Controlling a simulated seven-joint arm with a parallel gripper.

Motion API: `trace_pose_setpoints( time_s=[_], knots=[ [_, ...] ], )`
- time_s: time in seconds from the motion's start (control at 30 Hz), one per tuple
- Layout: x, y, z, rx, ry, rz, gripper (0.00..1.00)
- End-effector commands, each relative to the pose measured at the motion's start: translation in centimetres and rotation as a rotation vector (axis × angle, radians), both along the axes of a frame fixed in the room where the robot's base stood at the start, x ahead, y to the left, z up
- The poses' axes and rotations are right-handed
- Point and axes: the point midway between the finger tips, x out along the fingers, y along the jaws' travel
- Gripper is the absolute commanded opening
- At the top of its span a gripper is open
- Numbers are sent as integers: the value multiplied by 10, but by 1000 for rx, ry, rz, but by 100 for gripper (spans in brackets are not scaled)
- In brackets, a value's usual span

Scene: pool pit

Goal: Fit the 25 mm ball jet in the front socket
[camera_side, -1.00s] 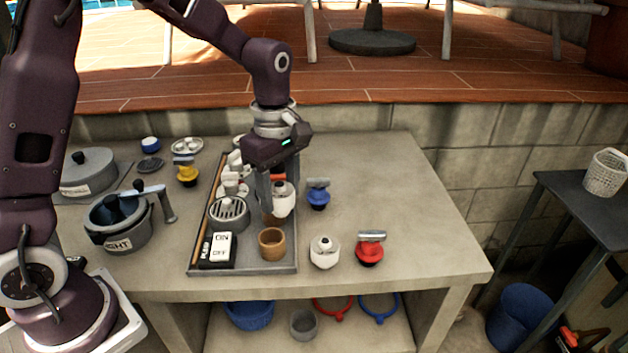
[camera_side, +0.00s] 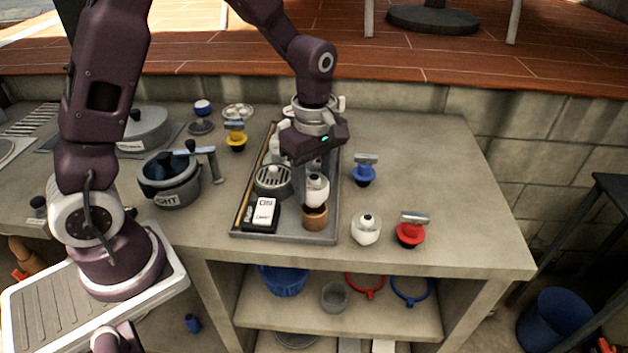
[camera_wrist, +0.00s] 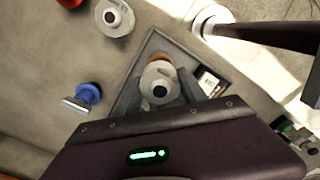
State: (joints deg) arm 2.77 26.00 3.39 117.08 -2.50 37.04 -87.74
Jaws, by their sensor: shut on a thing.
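My gripper (camera_side: 309,182) is shut on a white ball jet (camera_side: 317,192) with a dark round opening on top. The jet is upright, directly above the tan front socket (camera_side: 315,221) in the grey tray; its lower end is at or just over the rim, and I cannot tell whether it is inside. In the wrist view the jet (camera_wrist: 160,88) covers most of the socket (camera_wrist: 186,80). A second, similar white jet (camera_side: 366,231) stands on the bench right of the tray. No size marking is readable on either jet.
The tray (camera_side: 285,236) also holds a round grille (camera_side: 272,181) and an ON/OFF switch box (camera_side: 262,214). A red fitting (camera_side: 410,231) and a blue one (camera_side: 364,172) stand to the right, a yellow one (camera_side: 236,138) at back left. The bench's right end is clear.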

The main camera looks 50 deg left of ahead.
Motion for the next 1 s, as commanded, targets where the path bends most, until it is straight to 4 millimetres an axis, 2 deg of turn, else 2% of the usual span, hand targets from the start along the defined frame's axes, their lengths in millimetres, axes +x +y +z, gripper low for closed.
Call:
trace_pose_setpoints(
  time_s=[1.0],
  knots=[
    [0, 0, -6, 0, 0, 0, 10]
  ],
)
